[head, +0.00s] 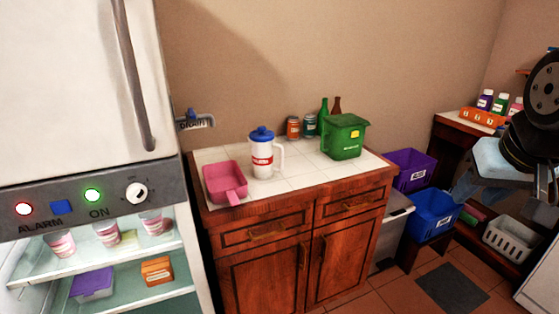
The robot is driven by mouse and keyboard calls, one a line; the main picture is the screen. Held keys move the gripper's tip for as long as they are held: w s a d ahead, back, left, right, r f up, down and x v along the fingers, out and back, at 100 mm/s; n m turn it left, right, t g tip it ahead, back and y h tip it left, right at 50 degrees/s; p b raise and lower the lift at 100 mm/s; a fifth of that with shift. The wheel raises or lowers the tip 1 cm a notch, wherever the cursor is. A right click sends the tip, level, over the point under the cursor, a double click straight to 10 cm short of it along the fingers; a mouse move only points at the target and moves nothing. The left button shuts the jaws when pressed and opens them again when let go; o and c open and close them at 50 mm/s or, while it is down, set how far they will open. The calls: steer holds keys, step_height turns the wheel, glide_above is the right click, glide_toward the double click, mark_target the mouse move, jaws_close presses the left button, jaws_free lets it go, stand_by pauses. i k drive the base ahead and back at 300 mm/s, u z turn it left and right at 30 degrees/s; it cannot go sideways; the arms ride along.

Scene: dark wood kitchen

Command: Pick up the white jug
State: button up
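The white jug (263,160) stands upright on the white tiled top of the wooden cabinet. It has a blue lid, a red label band and a white handle on its right side. My arm shows at the right edge, well to the right of the jug and apart from it. The fingers at its end are not clear enough to tell open from shut. Nothing is touching the jug from my side.
A pink scoop-like container (225,183) lies just left of the jug. A green bin (345,137), bottles (323,117) and small jars (293,128) stand behind and right. The fridge (75,85) is at left. Purple (410,168) and blue (433,213) crates sit right of the cabinet (265,270).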

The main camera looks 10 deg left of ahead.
mark_target(263, 169)
steer(key=u, duration=0.15)
steer(key=i, duration=0.9)
steer(key=z, duration=0.05)
